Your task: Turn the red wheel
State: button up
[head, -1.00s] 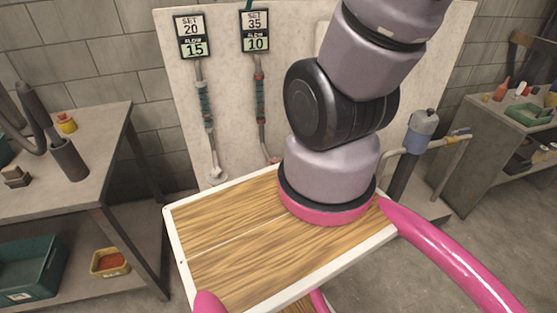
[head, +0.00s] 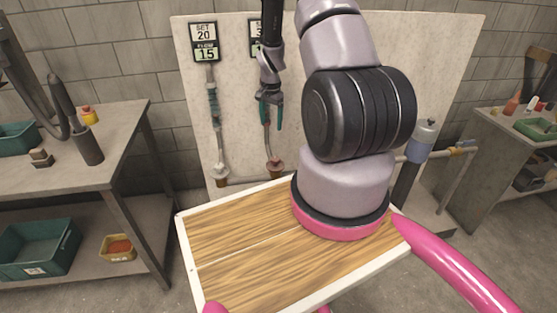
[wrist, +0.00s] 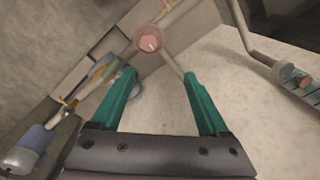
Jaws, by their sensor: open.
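The red wheel (head: 275,163) is small and reddish, at the lower end of the right-hand pipe on the pale panel in the head view. In the wrist view, a round reddish piece (wrist: 150,38), which looks like this wheel, lies just beyond the fingertips, near the middle between them. My gripper (head: 270,115) points down in front of the right-hand pipe, above the wheel. Its teal fingers (wrist: 159,75) are apart with nothing between them, and I see no contact with the wheel.
A pale wheel (head: 219,170) ends the left-hand pipe, under a sign (head: 205,42) reading SET 20, FLOW 15. A workbench (head: 100,140) stands left. Another bench (head: 500,135) and a blue-grey canister (head: 421,140) stand right. My wooden deck lies before the panel.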

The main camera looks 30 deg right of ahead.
send_over(275, 159)
notch_tip(275, 159, down, 5)
notch_tip(275, 159, down, 11)
jog(key=shift+w+d+r, duration=0.1)
grip_shut()
dwell(0.4)
